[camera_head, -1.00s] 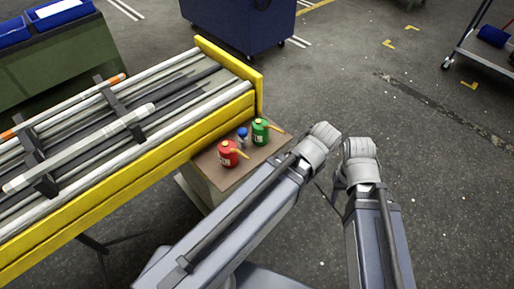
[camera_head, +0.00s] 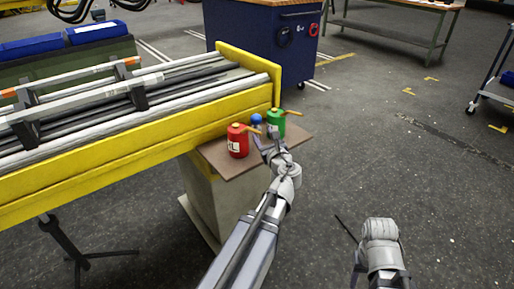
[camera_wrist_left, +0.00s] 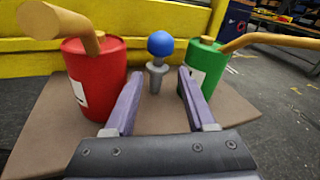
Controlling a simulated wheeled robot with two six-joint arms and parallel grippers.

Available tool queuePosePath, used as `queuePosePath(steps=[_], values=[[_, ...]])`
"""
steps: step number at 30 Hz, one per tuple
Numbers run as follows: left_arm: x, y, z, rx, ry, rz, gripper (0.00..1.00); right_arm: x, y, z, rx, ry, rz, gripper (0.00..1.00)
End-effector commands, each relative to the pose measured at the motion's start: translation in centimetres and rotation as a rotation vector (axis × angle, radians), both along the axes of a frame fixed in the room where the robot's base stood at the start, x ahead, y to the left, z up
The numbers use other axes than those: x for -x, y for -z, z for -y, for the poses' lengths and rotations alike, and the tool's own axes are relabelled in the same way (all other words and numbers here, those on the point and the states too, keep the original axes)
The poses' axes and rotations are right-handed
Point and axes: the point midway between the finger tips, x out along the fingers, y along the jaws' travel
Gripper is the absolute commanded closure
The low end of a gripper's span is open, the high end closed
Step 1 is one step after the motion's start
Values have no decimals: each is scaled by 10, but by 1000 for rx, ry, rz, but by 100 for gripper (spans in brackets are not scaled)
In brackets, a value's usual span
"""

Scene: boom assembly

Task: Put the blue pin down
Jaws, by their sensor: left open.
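The blue pin (camera_wrist_left: 158,46) has a round blue head on a grey collar and shaft. It stands upright on the brown board (camera_wrist_left: 50,118), between a red can (camera_wrist_left: 98,82) and a green can (camera_wrist_left: 206,66). In the head view the blue head (camera_head: 256,119) shows just beyond my left gripper (camera_head: 262,136). In the left wrist view my left gripper (camera_wrist_left: 158,92) is open, its fingers on either side of the pin's line and apart from the pin. My right arm shows at the lower right of the head view, but its fingers cannot be made out.
A yellow-sided rack (camera_head: 140,150) with long bars lies left of the board. The red can's orange spout reaches towards my left gripper. A blue cabinet (camera_head: 262,45) stands behind. The floor (camera_head: 400,160) at right is open.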

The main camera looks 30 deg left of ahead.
Motion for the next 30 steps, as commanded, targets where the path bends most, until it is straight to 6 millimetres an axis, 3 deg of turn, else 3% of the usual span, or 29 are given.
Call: queuePosePath(steps=[1, 6, 14, 30], values=[[-3, 11, -5, -57, 11, -26, 44, 0, 16, 0, 0, 0, 0, 50], [-8, 12, -11, -183, 41, -87, 44, 0, 28, 0, 1, 0, 0, 50], [-10, 10, -13, -223, 49, -108, 44, 0, 29, 0, 1, 0, 0, 50], [-33, 9, -37, -218, 48, -105, 44, 0, 27, 0, 1, 0, 0, 50]])
